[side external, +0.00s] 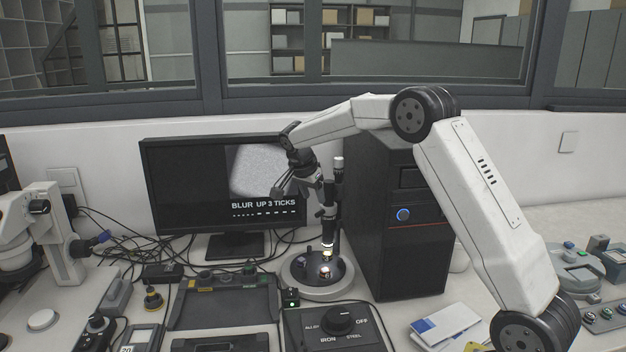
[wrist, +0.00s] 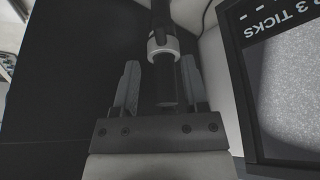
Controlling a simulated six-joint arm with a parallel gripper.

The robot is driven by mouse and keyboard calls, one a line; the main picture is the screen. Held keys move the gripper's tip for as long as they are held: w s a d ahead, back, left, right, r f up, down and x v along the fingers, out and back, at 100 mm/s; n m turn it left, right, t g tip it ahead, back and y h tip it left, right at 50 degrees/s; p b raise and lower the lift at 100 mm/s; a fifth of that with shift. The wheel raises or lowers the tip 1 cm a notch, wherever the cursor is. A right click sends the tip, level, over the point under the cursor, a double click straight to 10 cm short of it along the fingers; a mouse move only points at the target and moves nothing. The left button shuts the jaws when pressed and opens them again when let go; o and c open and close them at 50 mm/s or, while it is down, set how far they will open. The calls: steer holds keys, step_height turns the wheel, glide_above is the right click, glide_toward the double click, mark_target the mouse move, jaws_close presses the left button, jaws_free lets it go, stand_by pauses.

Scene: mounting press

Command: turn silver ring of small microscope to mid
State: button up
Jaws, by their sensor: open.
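The small microscope (side external: 336,190) stands on a round light base (side external: 318,288) between the monitor and the black computer tower. Its silver ring (side external: 327,212) sits around the dark upright tube. In the wrist view a pale silver ring (wrist: 163,47) surrounds the dark tube, just beyond my fingertips. My gripper (wrist: 160,66) is open, with one grey finger on each side of the tube's end and gaps visible on both sides. In the side view my gripper (side external: 288,187) is above and left of the ring. Contact with the ring cannot be seen.
The monitor (side external: 180,185) behind shows a grey grainy picture and "BLUR UP 3 TICKS". The black computer tower (side external: 412,255) stands close on the right. A control box with a black knob (side external: 340,320) lies in front. Cables (side external: 120,245) and trays crowd the left.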

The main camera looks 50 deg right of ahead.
mark_target(319, 212)
steer(key=shift+x, duration=2.75)
jaws_close()
